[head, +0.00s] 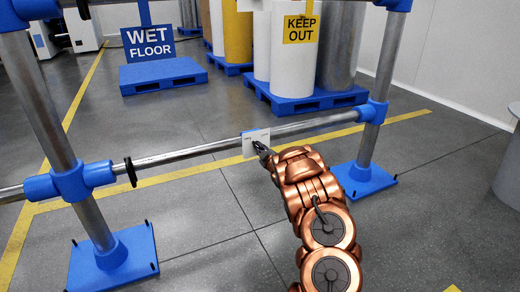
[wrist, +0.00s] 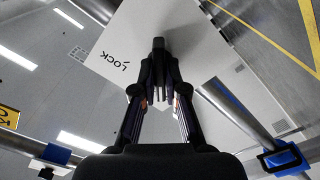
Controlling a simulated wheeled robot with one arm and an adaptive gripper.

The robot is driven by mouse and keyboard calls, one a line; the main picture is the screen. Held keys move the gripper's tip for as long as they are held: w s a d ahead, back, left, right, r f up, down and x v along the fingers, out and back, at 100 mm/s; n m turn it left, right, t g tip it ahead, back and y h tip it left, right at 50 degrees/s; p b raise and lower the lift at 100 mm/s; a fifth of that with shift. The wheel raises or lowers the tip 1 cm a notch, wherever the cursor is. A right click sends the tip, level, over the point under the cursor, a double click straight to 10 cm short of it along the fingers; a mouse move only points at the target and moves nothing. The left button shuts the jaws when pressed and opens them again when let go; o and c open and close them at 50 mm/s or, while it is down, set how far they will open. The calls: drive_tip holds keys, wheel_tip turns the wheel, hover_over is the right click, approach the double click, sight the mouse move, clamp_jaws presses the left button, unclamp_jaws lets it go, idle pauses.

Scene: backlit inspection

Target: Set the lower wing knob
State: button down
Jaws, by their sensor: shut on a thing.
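A white plate (head: 249,148) hangs on the lower rail (head: 205,148), right of its middle in the head view. The plate also fills the upper middle of the wrist view (wrist: 190,35), with the word LOCK printed on it. My gripper (head: 259,147) reaches up to the front of this plate. In the wrist view its fingers (wrist: 158,72) are shut on a small dark piece (wrist: 158,43) in front of the plate, which looks like the wing knob. The fingers hide most of the knob, so its angle cannot be told.
Blue-footed posts (head: 108,262) and (head: 362,178) carry the rail on both sides. Behind are blue pallets, a WET FLOOR sign (head: 148,40) and drums with a KEEP OUT sign (head: 301,29). The floor in front is clear.

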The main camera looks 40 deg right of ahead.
drive_tip(key=shift+r+p, duration=0.1)
drive_tip(key=shift+p, duration=0.35)
drive_tip(key=m+p, duration=0.2)
drive_tip(key=p, duration=0.2)
drive_tip(key=shift+r+m, duration=0.15)
drive_tip(key=shift+m, duration=0.25)
drive_tip(key=m+p, duration=1)
drive_tip(key=shift+p, duration=0.3)
drive_tip(key=m, duration=0.1)
drive_tip(key=m+p, duration=0.1)
drive_tip(key=m, duration=0.3)
drive_tip(key=shift+f+p, duration=0.25)
drive_tip(key=shift+p, duration=0.05)
